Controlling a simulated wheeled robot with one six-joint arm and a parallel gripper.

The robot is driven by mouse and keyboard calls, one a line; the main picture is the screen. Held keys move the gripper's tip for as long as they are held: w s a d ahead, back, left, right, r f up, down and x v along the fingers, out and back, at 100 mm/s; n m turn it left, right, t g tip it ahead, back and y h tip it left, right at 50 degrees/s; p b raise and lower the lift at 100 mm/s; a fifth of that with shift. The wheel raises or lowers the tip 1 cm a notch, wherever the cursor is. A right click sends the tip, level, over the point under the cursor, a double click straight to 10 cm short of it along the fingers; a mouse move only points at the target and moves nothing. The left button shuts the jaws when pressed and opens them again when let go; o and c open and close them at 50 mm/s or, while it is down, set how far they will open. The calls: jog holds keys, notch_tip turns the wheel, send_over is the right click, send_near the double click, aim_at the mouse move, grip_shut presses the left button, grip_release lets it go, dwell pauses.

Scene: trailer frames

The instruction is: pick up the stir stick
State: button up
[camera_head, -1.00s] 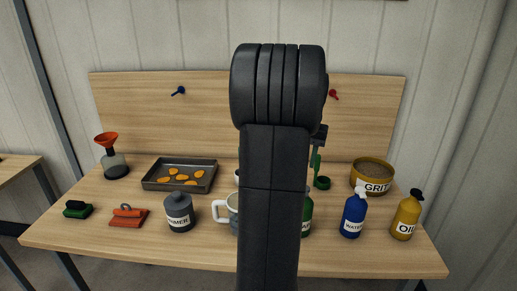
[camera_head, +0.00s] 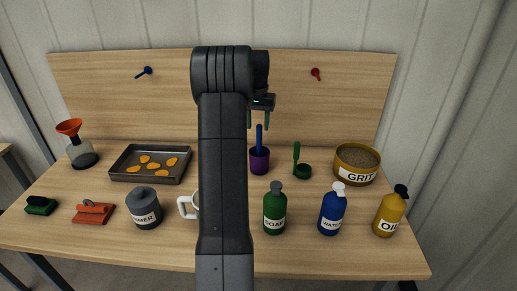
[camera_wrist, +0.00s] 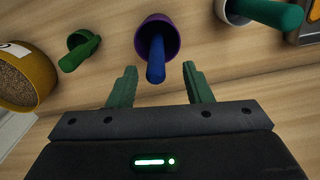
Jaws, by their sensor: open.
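A blue stick (camera_head: 259,137), which looks like the stir stick, leans upright in a purple cup (camera_head: 260,162) on the table. In the wrist view the blue stick (camera_wrist: 155,62) rises from the purple cup (camera_wrist: 172,37) toward the camera. My gripper (camera_head: 258,124) is open and empty, above the purple cup in the head view. In the wrist view my gripper (camera_wrist: 160,72) has its green fingers apart, with the stick's end showing between them; I cannot tell its depth. A thick green stick (camera_wrist: 272,13) lies in a whitish cup (camera_wrist: 230,12), hidden behind my arm in the head view.
A green scoop (camera_head: 296,160) and a grit tub (camera_head: 357,176) stand to the right. Soap (camera_head: 275,212), water (camera_head: 331,215) and oil bottles (camera_head: 390,217) stand in front. A tray (camera_head: 117,172) and a funnel bottle (camera_head: 81,157) are left. A wooden backboard (camera_head: 340,110) stands behind.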

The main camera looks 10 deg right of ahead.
aim_at(259, 136)
jog(key=shift+d+f+p, duration=0.15)
jog(key=shift+f+p, duration=0.1)
jog(key=shift+f, duration=1.3)
jog(key=shift+d+f+p, duration=0.1)
jog(key=shift+f+p, duration=0.1)
jog(key=shift+f, duration=1.3)
jog(key=shift+c, duration=0.5)
grip_shut()
